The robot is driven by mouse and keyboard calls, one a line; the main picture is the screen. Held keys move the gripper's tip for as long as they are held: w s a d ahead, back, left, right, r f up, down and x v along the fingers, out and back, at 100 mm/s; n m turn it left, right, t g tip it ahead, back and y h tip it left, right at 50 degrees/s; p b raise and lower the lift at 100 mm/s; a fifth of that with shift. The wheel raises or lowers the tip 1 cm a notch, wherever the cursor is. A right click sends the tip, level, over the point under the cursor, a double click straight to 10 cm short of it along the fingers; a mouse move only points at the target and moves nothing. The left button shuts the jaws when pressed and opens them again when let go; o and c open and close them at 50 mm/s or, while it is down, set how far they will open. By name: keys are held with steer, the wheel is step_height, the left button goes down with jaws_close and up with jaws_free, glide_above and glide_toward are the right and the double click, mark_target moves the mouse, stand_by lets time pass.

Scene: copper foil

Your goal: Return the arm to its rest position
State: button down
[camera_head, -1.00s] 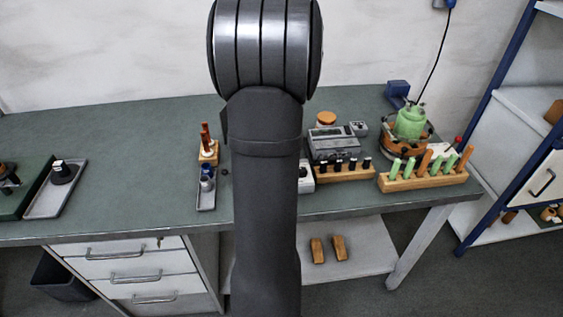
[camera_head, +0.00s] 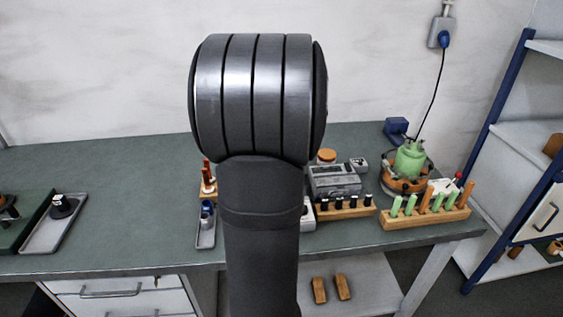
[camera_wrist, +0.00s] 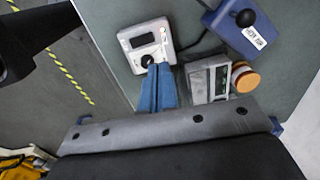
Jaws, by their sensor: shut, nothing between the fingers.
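My arm (camera_head: 258,195) stands upright in the middle of the head view, with its large grey joint (camera_head: 252,100) in front of the wall and bench. My gripper is hidden in that view. In the wrist view my gripper's blue fingers (camera_wrist: 157,88) are together, with nothing between them. Their tips appear just below a white box with a dial (camera_wrist: 145,45); whether they are above it or touching it I cannot tell, but no contact shows.
A blue-framed shelf (camera_head: 497,160) stands at right. The bench's left-centre is clear.

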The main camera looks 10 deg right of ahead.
steer(key=f, duration=0.3)
steer(key=s+f, duration=0.1)
steer(key=f, duration=0.6)
steer(key=shift+s+f, duration=0.25)
steer(key=shift+t, duration=0.3)
steer(key=r, duration=0.5)
steer(key=shift+s+r, duration=0.25)
steer(key=shift+r, duration=0.05)
steer(key=shift+f, duration=0.1)
